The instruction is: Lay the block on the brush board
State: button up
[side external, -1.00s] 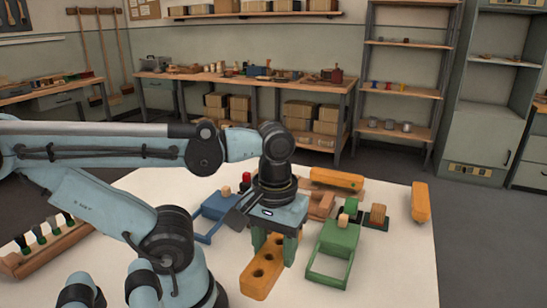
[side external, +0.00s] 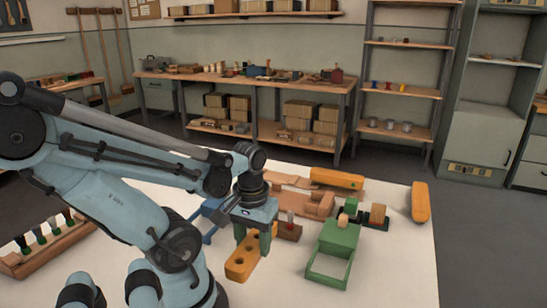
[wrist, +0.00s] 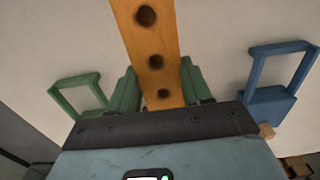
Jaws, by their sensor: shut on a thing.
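An orange block (side external: 241,270) with a row of dark round holes is between the green fingers of my gripper (side external: 252,243). My gripper is shut on one end of it. In the wrist view the block (wrist: 152,38) runs away from the gripper (wrist: 155,90), with three holes showing. The block's gap above the white table is hard to judge.
A green tray frame (side external: 331,250) stands right of the block. A blue one (side external: 208,236) is partly hidden behind my arm. A reddish-brown block (side external: 291,231) is close to my gripper. Orange bars (side external: 336,178) lie at the back. A wooden rack (side external: 48,252) holds several brushes at left.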

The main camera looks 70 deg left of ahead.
aim_at(251, 252)
jog(key=shift+a+f, duration=0.6)
jog(key=shift+a, duration=0.35)
jog(key=shift+d+f, duration=0.1)
jog(key=shift+f, duration=1.8)
jog(key=shift+f, duration=0.15)
jog(key=o, duration=1.1)
jog(key=shift+o, duration=0.2)
jog(key=shift+r, duration=6.05)
jog(key=w+d+m+t+y, duration=0.1)
jog(key=w+d+m+t, duration=0.2)
jog(key=w, duration=0.5)
jog(key=shift+d+m+t, duration=0.3)
jog(key=shift+d+m, duration=0.2)
jog(key=shift+m, duration=0.5)
jog(key=shift+o, duration=0.4)
jog(key=w+d+r+m+t+h, duration=0.1)
jog(key=w+d+m+t, duration=0.2)
jog(key=w+d+m, duration=0.1)
jog(key=shift+w+d+r+t, duration=0.25)
jog(key=shift+w+d, duration=0.4)
jog(key=shift+d, duration=0.4)
